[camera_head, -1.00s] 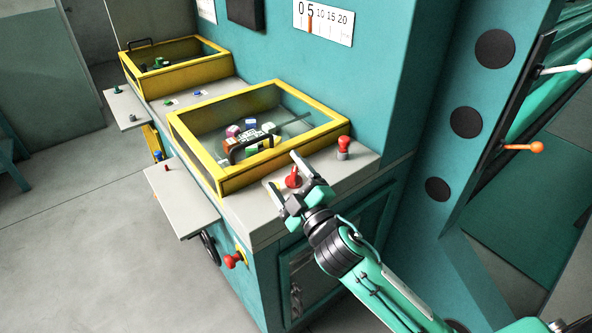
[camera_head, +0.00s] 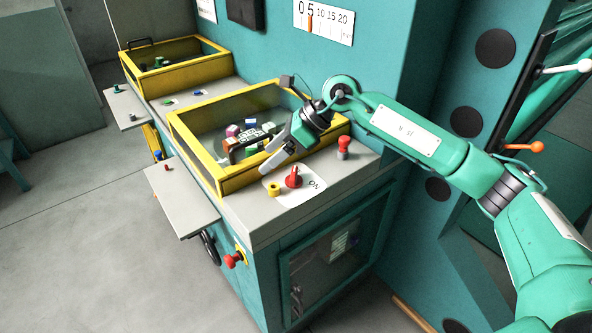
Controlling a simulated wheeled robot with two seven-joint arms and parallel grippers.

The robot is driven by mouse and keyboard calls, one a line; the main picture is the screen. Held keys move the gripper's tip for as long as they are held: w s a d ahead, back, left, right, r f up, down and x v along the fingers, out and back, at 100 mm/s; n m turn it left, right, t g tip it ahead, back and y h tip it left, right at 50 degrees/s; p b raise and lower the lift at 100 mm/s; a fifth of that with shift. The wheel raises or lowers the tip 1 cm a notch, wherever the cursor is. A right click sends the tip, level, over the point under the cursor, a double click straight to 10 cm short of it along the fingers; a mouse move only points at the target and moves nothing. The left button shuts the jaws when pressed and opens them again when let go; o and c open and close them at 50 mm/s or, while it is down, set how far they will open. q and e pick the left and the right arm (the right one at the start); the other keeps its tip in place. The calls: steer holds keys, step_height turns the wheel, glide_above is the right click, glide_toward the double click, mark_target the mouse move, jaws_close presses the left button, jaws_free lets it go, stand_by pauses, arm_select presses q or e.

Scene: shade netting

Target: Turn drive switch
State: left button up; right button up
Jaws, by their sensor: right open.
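The red drive switch (camera_head: 294,178) stands on a white plate marked ON, on the grey top at the front of the teal machine. A small yellow part (camera_head: 273,189) sits beside it on the left. My right gripper (camera_head: 274,163) is open and empty, above and behind the switch, over the front edge of the yellow-framed box. It does not touch the switch. My right arm reaches in from the right. My left gripper is not in view.
The yellow-framed box (camera_head: 185,140) with a clear cover holds several small coloured pieces. A red knob (camera_head: 344,146) stands right of the switch. A grey side shelf (camera_head: 182,200) and a red button (camera_head: 233,260) are at the lower left. Open floor lies left.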

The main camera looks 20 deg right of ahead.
mark_target(295, 173)
steer(key=w+d+r+h, duration=0.25)
steer(key=d+h, duration=0.25)
steer(key=d, duration=0.7)
steer(key=p+x, duration=0.1)
steer(key=x, duration=0.4)
steer(key=p+x, duration=0.1)
steer(key=x, duration=0.3)
steer(key=p+x, duration=0.2)
steer(key=x, duration=0.3)
steer(key=shift+w+a+f, duration=0.15)
steer(key=shift+w+f, duration=0.1)
steer(key=shift+w, duration=0.1)
steer(key=c, duration=1)
